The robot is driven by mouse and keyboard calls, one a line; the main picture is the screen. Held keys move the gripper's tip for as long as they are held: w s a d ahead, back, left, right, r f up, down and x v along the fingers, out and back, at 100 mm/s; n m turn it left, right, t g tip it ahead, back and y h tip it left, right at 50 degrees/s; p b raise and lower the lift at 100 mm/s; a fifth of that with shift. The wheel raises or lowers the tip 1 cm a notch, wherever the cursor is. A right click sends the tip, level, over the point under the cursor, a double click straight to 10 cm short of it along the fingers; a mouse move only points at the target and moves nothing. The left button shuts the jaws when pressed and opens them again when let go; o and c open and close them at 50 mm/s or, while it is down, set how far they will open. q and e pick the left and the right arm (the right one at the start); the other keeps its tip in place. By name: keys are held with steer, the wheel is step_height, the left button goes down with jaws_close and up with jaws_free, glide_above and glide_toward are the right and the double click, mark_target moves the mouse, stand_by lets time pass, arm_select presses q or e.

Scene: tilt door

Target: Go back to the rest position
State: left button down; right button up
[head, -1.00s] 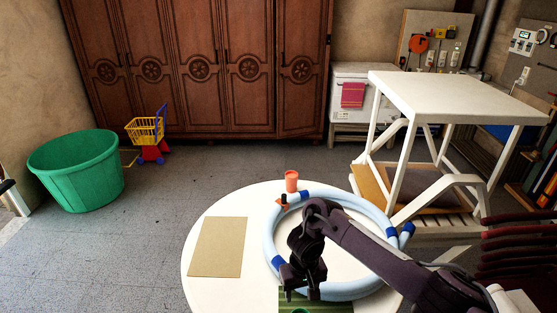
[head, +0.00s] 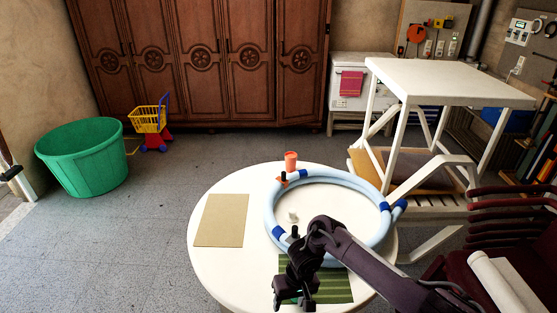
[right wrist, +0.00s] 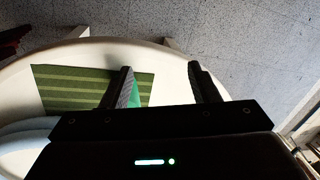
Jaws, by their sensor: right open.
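My right gripper (head: 292,300) hangs over the near part of the round white table (head: 215,268), at the green striped mat (head: 335,287). In the right wrist view my right gripper (right wrist: 161,76) has its fingers spread apart with nothing held between them. A green object (right wrist: 136,90) shows beside the left finger there, partly hidden by it; it is too covered to identify. The striped mat (right wrist: 70,88) lies on the table to the left of the fingers. My left gripper is in neither view.
On the table are a pale blue ring (head: 268,215), an orange cup (head: 291,162), a small white object (head: 292,217) and a tan sheet (head: 221,220). A white stand (head: 450,82) and dark red chair (head: 500,205) are at the right. A green tub (head: 83,160) stands left on open floor.

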steer(key=s+f+t+y+b, duration=0.15)
steer(key=s+f, duration=0.25)
steer(key=f, duration=0.5)
steer(key=s+f+m+y+b, duration=0.15)
steer(key=s+f, duration=0.25)
steer(key=f, duration=0.5)
steer(key=s+f+y+b, duration=0.1)
steer(key=s+f+b, duration=0.1)
steer(key=s+f, duration=0.5)
steer(key=s+d+f+h+b, duration=0.1)
steer(key=s+d+f+h, duration=0.1)
steer(key=s+d+f, duration=0.4)
steer(key=s+d+f+h+b, duration=0.1)
steer(key=s+d+f, duration=0.5)
steer(key=s, duration=0.6)
steer(key=s+d+f+h+b, duration=0.1)
steer(key=s+d+f+h, duration=0.2)
steer(key=s+d+f, duration=0.3)
steer(key=s+d, duration=0.2)
steer(key=s, duration=0.1)
steer(key=shift+f+n+b, duration=0.3)
steer(key=shift+f+n, duration=0.05)
steer(key=shift+f, duration=0.05)
